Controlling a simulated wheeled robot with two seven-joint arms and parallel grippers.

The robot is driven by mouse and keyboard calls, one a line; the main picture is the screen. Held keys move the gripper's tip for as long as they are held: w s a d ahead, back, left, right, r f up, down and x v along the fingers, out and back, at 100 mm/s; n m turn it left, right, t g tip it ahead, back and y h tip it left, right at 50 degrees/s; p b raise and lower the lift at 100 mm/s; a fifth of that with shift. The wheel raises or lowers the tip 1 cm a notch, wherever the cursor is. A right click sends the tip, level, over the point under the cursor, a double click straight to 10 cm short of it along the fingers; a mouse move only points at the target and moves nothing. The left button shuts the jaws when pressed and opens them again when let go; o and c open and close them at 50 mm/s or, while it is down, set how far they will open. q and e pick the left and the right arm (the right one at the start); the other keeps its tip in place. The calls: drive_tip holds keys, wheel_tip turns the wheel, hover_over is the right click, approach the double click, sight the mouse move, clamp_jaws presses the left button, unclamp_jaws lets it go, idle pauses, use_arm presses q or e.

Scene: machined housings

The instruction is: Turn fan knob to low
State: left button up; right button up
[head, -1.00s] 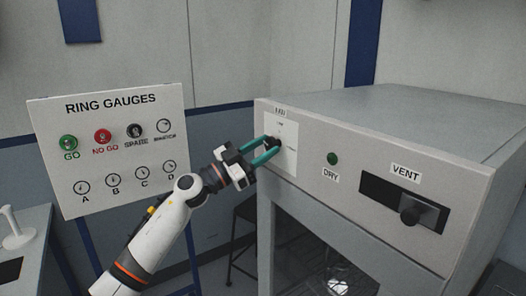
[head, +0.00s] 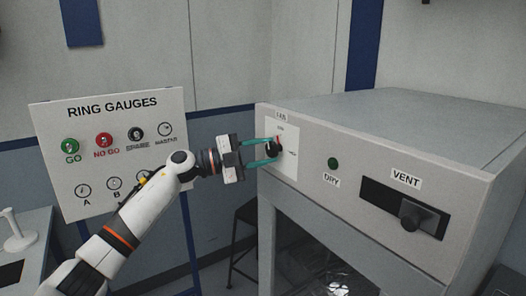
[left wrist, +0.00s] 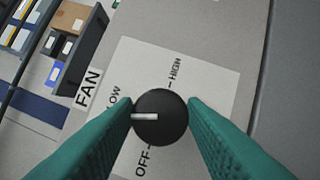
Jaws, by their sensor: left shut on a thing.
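The fan knob (left wrist: 160,117) is round and black with a white pointer line. In the left wrist view the line points left, roughly toward LOW, which is partly behind a finger; OFF is below left and HIGH above. In the head view the knob (head: 273,147) sits on a white label plate (head: 290,157) on the grey cabinet's front. My left gripper (head: 268,152) has its teal fingers on both sides of the knob, shut on it. These fingers also flank the knob in the left wrist view (left wrist: 160,118). My right gripper is out of view.
The grey cabinet (head: 400,115) also has a green DRY button (head: 333,163) and a VENT slider (head: 415,213) to the right of the knob. A RING GAUGES board (head: 115,150) stands behind my left arm. A dark stool (head: 243,240) is below.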

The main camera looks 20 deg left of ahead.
use_arm(q)
drive_tip(key=shift+m+g+y, duration=0.4)
drive_tip(key=shift+m, duration=1.5)
drive_tip(key=o, duration=1)
drive_tip(key=shift+b+v, duration=2.4)
drive_tip(key=shift+v, duration=3.6)
drive_tip(key=shift+w+r, duration=0.1)
drive_tip(key=shift+r, duration=0.1)
